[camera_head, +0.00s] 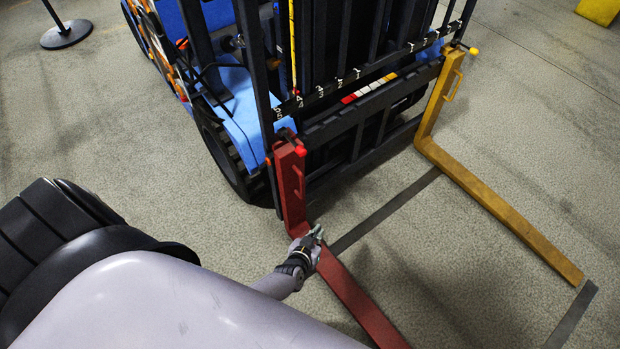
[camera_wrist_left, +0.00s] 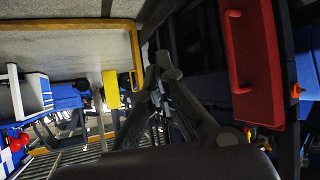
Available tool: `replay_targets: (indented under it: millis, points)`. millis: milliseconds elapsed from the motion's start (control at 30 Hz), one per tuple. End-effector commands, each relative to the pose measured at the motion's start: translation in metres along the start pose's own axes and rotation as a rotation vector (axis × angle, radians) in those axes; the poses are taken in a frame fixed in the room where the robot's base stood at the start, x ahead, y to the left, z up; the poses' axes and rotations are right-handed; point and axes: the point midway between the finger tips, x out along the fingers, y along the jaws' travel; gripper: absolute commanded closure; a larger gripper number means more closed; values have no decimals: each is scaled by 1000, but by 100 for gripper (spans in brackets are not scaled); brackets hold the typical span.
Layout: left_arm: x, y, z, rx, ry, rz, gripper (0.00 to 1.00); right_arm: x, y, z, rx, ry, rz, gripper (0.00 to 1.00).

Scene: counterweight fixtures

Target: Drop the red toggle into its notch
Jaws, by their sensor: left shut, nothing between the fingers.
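The red toggle (camera_head: 301,152) is a small knob at the top of the red fork (camera_head: 292,190), at the left end of the forklift's carriage. Whether it sits in a notch is too small to tell. White numbers mark positions along the dark carriage bar (camera_head: 340,84). My left gripper (camera_head: 317,236) is shut and empty, low beside the red fork's upright, well below the toggle. In the left wrist view the shut fingers (camera_wrist_left: 166,72) are left of the red upright with its handle (camera_wrist_left: 236,50), apart from it. My right gripper is not in view.
The yellow fork (camera_head: 500,208) with a yellow toggle (camera_head: 473,51) stands at the carriage's right end. The blue forklift body (camera_head: 237,105) and its wheel are behind the red fork. Dark strips lie on the floor. Open floor lies between the forks.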

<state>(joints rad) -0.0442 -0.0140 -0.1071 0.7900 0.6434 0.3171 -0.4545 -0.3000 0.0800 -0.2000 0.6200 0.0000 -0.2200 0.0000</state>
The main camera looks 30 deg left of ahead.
Motion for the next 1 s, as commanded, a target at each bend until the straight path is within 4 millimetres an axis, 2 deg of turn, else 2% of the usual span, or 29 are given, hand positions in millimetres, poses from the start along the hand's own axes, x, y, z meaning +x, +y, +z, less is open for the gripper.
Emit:
replay_targets:
  millis: [200, 400, 600, 900, 967, 1000]
  points:
    - [-11, 0, 42, 38, -90, 39, 100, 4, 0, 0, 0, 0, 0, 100]
    - [-22, -1, 74, 65, -164, 66, 100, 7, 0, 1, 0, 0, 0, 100]
    - [-30, -2, 92, 82, -207, 81, 100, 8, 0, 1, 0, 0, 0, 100]
    - [-33, -2, 100, 89, -225, 86, 100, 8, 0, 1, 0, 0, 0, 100]
    - [-38, -4, 110, 97, -249, 92, 100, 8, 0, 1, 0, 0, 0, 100]
    - [-45, -5, 122, 109, -280, 100, 100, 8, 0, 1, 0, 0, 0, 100]
